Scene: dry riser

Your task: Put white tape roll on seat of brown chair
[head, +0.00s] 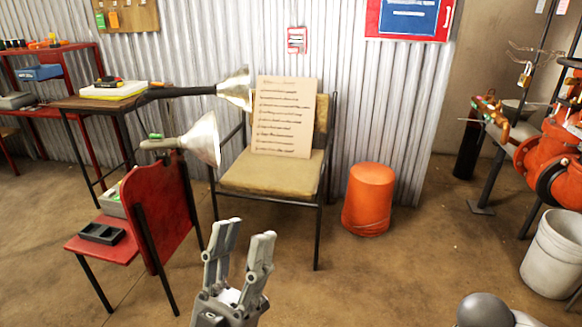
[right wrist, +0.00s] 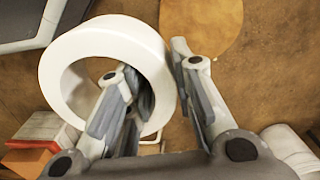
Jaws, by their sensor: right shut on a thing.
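The brown chair (head: 233,178) stands against the corrugated wall in the head view, with a bare front strip of its tan seat showing. A cardboard sign with handwriting (head: 285,118) stands on the seat and leans on the backrest. My left gripper (head: 246,232) is open and empty, low in the picture in front of the chair. In the right wrist view, the white tape roll (right wrist: 135,35) is held by my right gripper (right wrist: 158,72). One finger is inside the roll's hole and the other is outside its wall. The right gripper and roll do not show in the head view.
A red chair (head: 170,215) with a black tray (head: 102,233) stands left of the brown chair. Two lamps (head: 206,138) (head: 236,88) reach toward the brown chair's left side. An orange bucket (head: 368,198) stands to its right. Floor in front is clear.

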